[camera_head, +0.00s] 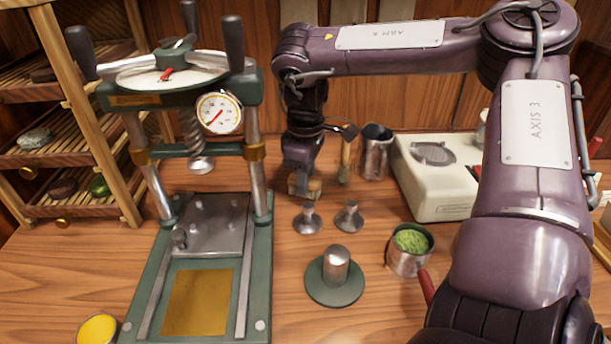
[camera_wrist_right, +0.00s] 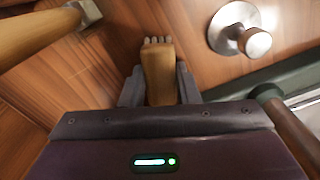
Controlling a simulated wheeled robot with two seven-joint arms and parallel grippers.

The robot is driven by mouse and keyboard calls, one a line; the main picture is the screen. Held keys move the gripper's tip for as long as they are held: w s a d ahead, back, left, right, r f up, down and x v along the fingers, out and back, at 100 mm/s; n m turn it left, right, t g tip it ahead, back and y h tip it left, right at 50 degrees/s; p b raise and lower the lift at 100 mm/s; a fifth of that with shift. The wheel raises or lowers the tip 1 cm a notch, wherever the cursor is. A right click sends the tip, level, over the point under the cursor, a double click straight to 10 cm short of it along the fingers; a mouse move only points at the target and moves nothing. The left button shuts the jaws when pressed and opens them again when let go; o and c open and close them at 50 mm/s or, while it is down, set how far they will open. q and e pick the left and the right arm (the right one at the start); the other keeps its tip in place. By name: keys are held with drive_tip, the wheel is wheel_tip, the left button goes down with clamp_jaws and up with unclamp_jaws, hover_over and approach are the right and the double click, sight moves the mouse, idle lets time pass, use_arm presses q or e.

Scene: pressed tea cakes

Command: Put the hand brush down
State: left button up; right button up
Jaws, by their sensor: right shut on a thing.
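My right gripper (camera_head: 303,188) is low over the middle of the table, right of the press. It is shut on the hand brush (camera_head: 314,187), whose light wooden body shows just beside the fingers. In the right wrist view the brush (camera_wrist_right: 158,75) sits between the two fingers (camera_wrist_right: 160,88), with pale tufts at its far end. Most of its rear is hidden by my gripper. I cannot tell whether the brush touches the table. My left gripper is not in view.
A green press (camera_head: 254,255) stands to the left. Two small metal stamps (camera_head: 307,219) (camera_head: 348,217) and a green-based weight (camera_head: 335,290) stand in front. A steel cup (camera_head: 375,152), a cream scale (camera_head: 440,205) and a cup of green leaves (camera_head: 408,262) lie right.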

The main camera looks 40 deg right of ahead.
drive_tip(key=o, duration=1)
drive_tip(key=shift+f, duration=0.1)
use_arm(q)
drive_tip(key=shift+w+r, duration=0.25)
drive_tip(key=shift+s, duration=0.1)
use_arm(e)
drive_tip(key=shift+r, duration=0.5)
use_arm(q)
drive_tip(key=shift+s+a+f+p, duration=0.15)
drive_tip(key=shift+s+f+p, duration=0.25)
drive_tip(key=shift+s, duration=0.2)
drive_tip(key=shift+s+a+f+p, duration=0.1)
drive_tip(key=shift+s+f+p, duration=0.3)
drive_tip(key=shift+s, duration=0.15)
use_arm(e)
wheel_tip(320, 180, up, 11)
drive_tip(key=shift+r, duration=0.15)
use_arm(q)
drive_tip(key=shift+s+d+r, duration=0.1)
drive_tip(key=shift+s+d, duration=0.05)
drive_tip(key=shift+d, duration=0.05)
